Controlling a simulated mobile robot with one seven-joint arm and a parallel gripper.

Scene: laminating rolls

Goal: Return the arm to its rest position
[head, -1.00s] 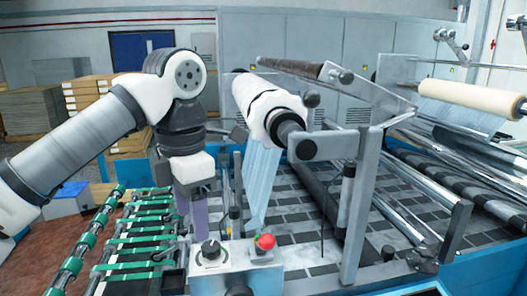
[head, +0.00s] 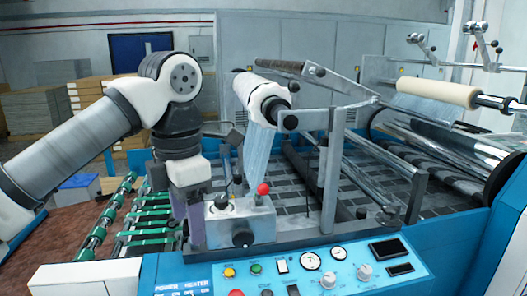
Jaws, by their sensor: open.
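My arm comes in from the left edge, bends at a white and dark elbow joint, and drops to my gripper (head: 187,222). The gripper points down at the left of the laminating machine, just left of the grey control box (head: 240,220) in the picture. Its two purplish fingers are apart, with nothing seen between them. A white roll (head: 256,92) is on the machine's bar behind it, with clear film (head: 258,152) hanging down from it. I cannot tell whether the fingers touch anything.
A blue control panel (head: 335,268) with dials and buttons spans the front. A red knob (head: 263,189) tops the control box. Green-banded rollers (head: 150,222) lie at left. A cream roll (head: 437,91) is at right. Stacked boards (head: 92,95) stand at the back left.

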